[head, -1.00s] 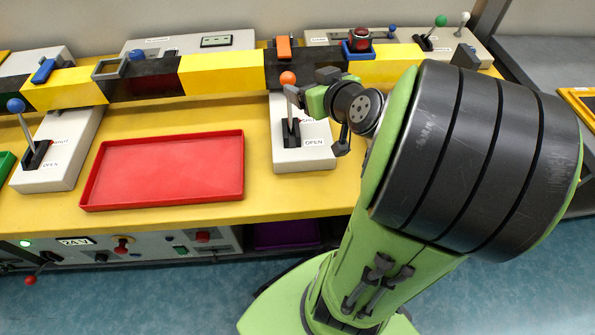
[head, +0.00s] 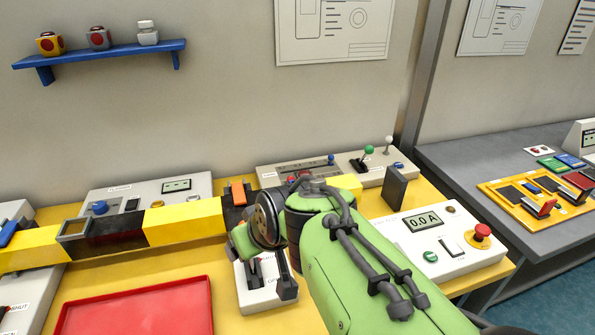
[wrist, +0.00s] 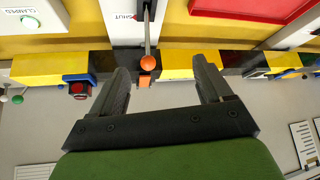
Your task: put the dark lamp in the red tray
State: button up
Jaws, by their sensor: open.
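The dark lamp (wrist: 80,93), a dark block with a red top, sits in a blue holder (wrist: 78,77) on the striped beam in the wrist view. In the head view my arm largely hides it. The red tray (head: 140,306) lies on the yellow table at the lower left, cut by the frame edge; its corner shows in the wrist view (wrist: 252,8). My gripper (wrist: 160,74) is open and empty. In the wrist view an orange lever knob (wrist: 148,62) appears between its fingers; contact cannot be told. The lamp lies outside the fingers.
The lever's white box (head: 262,292) stands right of the tray. The striped beam (head: 185,221) crosses the table behind it, with an orange piece (head: 238,193) on top. A meter panel (head: 440,242) stands at the right. A blue wall shelf (head: 105,55) holds three small blocks.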

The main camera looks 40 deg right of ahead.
jog(key=w+d+r+m+h+p, duration=0.1)
jog(key=w+d+r+p, duration=0.15)
jog(key=d, duration=0.45)
jog(key=w+d+r+m+h+p, duration=0.1)
jog(key=d+r+p, duration=0.2)
jog(key=d, duration=0.3)
jog(key=m+h+p, duration=0.1)
jog(key=m+p, duration=0.1)
jog(key=p, duration=0.1)
send_near(306, 175)
jog(key=shift+t, duration=0.4)
jog(key=b+x, duration=0.1)
jog(key=x, duration=0.9)
jog(key=shift+f, duration=0.4)
jog(key=shift+s+r, duration=0.1)
jog(key=shift+c, duration=0.3)
jog(key=c, duration=1.2)
notch_tip(306, 175, up, 10)
jog(key=shift+p, duration=0.55)
